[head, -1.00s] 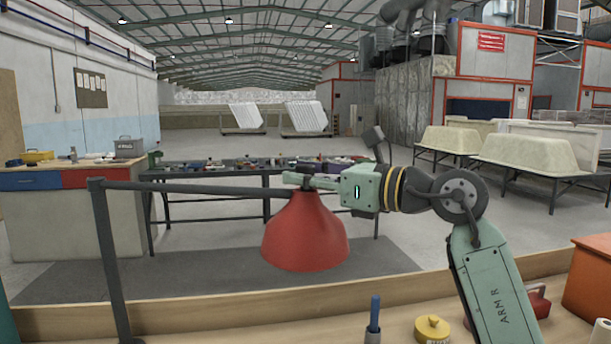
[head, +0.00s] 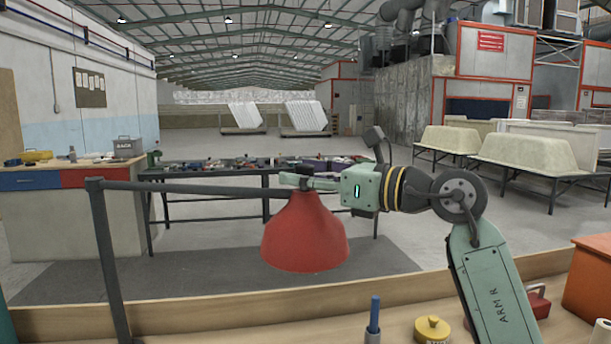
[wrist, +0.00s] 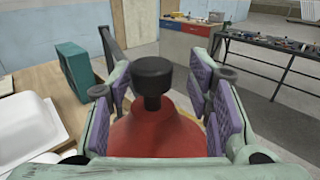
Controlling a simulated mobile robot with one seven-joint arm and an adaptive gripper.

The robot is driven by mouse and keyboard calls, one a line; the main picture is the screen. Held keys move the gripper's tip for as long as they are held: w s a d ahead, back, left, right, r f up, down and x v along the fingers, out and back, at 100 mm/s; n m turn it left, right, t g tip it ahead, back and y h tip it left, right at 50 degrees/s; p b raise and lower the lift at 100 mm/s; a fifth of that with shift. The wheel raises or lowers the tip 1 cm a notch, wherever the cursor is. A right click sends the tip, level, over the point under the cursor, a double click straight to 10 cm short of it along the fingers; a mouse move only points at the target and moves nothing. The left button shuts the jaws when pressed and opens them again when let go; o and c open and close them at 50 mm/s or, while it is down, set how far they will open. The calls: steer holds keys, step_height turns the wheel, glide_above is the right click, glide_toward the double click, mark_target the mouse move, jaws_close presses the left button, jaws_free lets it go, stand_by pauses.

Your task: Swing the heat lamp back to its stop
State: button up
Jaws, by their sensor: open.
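The heat lamp has a red bell-shaped shade (head: 304,235) hanging from a dark horizontal arm (head: 200,188) on a dark upright post (head: 108,260) at the left. My gripper (head: 308,181) is at the top of the shade, by the end of the lamp arm. In the wrist view the open jaws (wrist: 165,92), with purple pads, stand on both sides of a black knob (wrist: 153,78) above the red shade (wrist: 155,132). A gap shows between the knob and the right pads; contact on the left is hard to tell.
The wooden bench (head: 250,318) below holds a yellow round weight (head: 432,329), a blue-handled tool (head: 374,315) and an orange box (head: 590,283) at the right. A teal box (wrist: 75,67) and a white tray (wrist: 30,128) show in the wrist view. The air around the shade is clear.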

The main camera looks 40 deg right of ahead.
steer(key=v, duration=1.2)
stand_by(0.3)
